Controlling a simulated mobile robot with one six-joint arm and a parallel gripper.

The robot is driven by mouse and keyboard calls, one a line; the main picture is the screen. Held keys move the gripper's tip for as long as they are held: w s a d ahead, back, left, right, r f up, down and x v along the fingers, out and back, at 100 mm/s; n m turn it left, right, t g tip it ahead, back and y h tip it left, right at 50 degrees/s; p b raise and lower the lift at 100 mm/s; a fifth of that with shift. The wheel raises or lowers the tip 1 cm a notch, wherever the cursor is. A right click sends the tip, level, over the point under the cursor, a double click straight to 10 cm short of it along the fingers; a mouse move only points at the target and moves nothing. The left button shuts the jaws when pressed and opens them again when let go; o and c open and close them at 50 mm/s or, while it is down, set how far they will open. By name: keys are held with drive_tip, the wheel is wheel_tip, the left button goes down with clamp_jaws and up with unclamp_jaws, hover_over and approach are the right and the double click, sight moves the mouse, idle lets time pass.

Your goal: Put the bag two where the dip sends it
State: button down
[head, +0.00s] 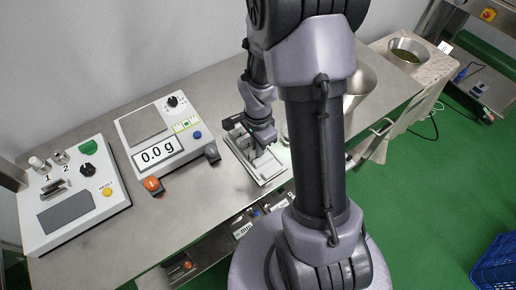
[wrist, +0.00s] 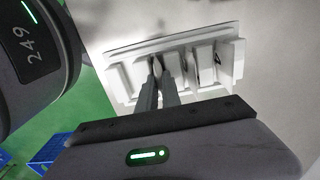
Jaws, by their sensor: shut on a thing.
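My gripper (wrist: 161,72) is shut on one of several white bags that stand in a row in a white rack (wrist: 118,92). Its two dark fingers reach down into the row, left of the middle in the wrist view. The held bag is mostly hidden between the fingers, and I see no number on it, so I cannot tell whether it is bag two. In the head view, my gripper (head: 262,143) is over the white rack (head: 270,181) on the steel bench. A white device with a grey pad (head: 66,211) and labels 1 and 2 stands at the far left.
A scale (head: 158,156) reading 0.0 g stands between the device and the rack, its plate (head: 144,124) empty. An orange button (head: 152,184) is at its front. A steel bowl (head: 406,51) stands on a table at the right. A blue crate (head: 497,262) is on the green floor.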

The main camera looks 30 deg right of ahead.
drive_tip(key=shift+f, duration=0.1)
drive_tip(key=c, duration=1.5)
unclamp_jaws()
drive_tip(key=shift+c, duration=0.2)
wheel_tip(320, 180, up, 12)
drive_tip(key=p, duration=0.5)
wheel_tip(320, 180, up, 6)
drive_tip(key=f+n+t, duration=0.1)
drive_tip(key=n, duration=0.1)
hover_over(252, 151)
drive_tip(key=s+a+r+n+t+y, duration=0.2)
drive_tip(key=s+a+r+n+t, duration=0.2)
drive_tip(key=s+a+r+n, duration=0.7)
wheel_tip(252, 151, up, 4)
drive_tip(key=shift+s+a+f+t, duration=0.15)
drive_tip(key=shift+a+t, duration=0.25)
drive_tip(key=shift+a, duration=0.3)
